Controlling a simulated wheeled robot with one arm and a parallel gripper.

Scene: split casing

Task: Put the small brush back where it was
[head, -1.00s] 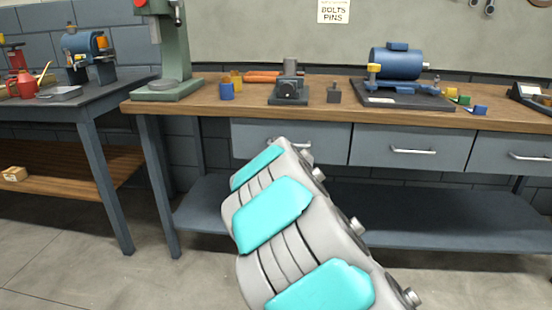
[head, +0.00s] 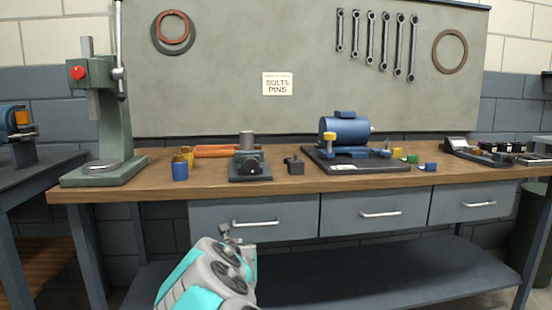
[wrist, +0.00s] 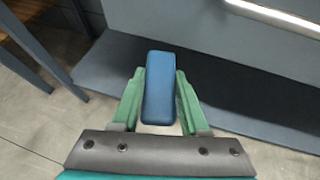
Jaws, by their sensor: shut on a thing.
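My gripper (wrist: 160,78) is shut on a blue oblong block with rounded edges (wrist: 159,98), seen in the wrist view between the two green fingers. It may be the small brush; no bristles show. The gripper holds it in the air in front of the workbench's drawers, above the lower shelf. In the head view my arm reaches up from the bottom, and the held thing cannot be made out there. No other brush can be made out on the workbench top (head: 330,184).
On the bench stand a green press (head: 110,140), a blue cup (head: 180,171), a grey vise (head: 250,167), a small dark block (head: 294,165) and a blue motor (head: 343,132) on a dark tray. Small coloured blocks lie right of it. The bench's front strip is clear.

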